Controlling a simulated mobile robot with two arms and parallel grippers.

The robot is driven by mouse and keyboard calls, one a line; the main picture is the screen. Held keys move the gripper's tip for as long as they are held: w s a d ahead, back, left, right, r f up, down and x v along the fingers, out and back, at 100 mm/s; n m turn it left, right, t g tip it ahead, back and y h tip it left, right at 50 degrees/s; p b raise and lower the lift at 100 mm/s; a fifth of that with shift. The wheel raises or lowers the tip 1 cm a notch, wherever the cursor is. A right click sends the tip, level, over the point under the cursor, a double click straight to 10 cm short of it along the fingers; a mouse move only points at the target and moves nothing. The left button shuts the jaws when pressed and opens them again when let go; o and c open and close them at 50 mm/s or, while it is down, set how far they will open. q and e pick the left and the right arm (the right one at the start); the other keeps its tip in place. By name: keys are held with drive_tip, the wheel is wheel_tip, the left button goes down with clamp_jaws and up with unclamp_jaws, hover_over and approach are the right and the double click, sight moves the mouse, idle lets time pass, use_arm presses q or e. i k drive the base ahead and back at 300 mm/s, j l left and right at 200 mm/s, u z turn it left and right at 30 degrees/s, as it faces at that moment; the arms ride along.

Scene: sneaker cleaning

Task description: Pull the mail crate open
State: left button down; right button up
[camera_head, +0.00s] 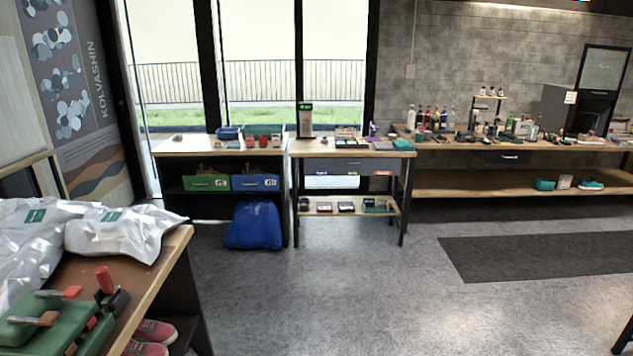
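Two crate fronts with handles sit side by side in the shelf opening under the wooden-topped counter at the back left. One is a green crate (206,183) on the left, the other a blue crate (256,183) on the right. Each has a small pale label; I cannot read which is the mail crate. Both look pushed in, level with the counter front. Items show just above their rims. Neither of my grippers is in view.
A blue bag (254,224) stands on the floor below the blue crate. A near-left table (150,285) holds silver packages (118,231) and a green tool with red handles (58,322); red sneakers (150,335) sit beneath. A workbench (345,150) stands right of the counter. The middle floor is clear.

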sight(314, 166)
drive_tip(key=i, duration=2.05)
drive_tip(key=i+j, duration=0.15)
drive_tip(key=i, duration=1.95)
drive_tip(key=l+z, duration=0.05)
drive_tip(key=l, duration=0.05)
